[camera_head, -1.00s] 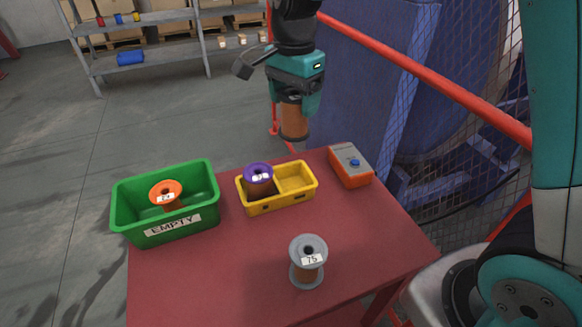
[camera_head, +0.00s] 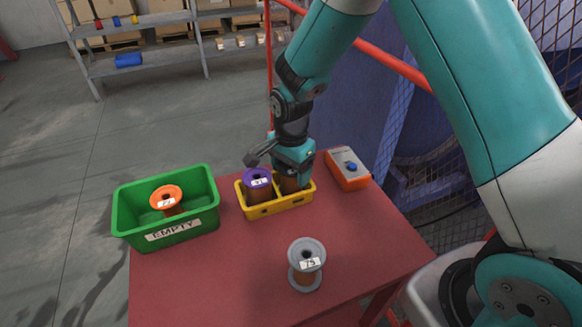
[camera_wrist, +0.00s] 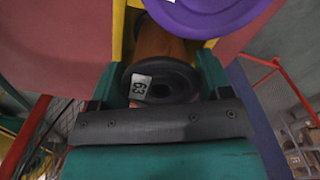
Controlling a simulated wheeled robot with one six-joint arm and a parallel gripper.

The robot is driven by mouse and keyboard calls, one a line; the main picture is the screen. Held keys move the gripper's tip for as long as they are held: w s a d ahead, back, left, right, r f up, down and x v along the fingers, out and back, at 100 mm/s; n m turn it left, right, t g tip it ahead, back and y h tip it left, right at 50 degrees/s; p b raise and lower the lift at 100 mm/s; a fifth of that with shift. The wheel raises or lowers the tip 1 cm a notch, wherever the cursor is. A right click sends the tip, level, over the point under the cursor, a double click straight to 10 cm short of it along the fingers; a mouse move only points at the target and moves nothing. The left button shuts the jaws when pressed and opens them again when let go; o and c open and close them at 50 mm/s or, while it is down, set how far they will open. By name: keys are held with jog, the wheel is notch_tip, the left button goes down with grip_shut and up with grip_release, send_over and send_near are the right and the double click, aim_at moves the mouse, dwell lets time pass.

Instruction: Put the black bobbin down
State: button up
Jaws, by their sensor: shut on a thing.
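My gripper (camera_head: 291,178) is shut on the black bobbin (camera_wrist: 172,80), which carries a white label reading 63 and a copper-coloured winding. In the head view the bobbin's winding (camera_head: 289,185) shows under my gripper, in the right compartment of the yellow bin (camera_head: 265,209). Whether the bobbin touches the bin floor is hidden. A purple bobbin (camera_head: 257,181) stands in the left compartment, close beside my gripper. It also shows at the top of the wrist view (camera_wrist: 208,14).
A green bin (camera_head: 207,221) labelled EMPTY holds an orange bobbin (camera_head: 165,195) at left. A grey bobbin (camera_head: 306,255) stands at the front of the red table (camera_head: 225,275).

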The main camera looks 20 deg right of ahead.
jog(key=shift+f, duration=0.15)
jog(key=o, duration=1.3)
notch_tip(320, 180, up, 12)
jog(key=f+b, duration=0.1)
jog(key=b, duration=0.1)
jog(key=s+a+r+n+y, duration=0.1)
jog(key=s+r+n, duration=0.2)
jog(key=s+n, duration=0.3)
jog(key=s+a+r+n+y, duration=0.1)
jog(key=s+a+r+n, duration=0.1)
jog(key=s+n, duration=0.5)
jog(key=s+a+r+n+y, duration=0.1)
jog(key=s+r+n, duration=0.3)
jog(key=s, duration=0.7)
jog(key=n+y, duration=0.1)
jog(key=n, duration=0.1)
jog(key=shift+s+a+r+n, duration=0.3)
jog(key=shift+s+n, duration=0.1)
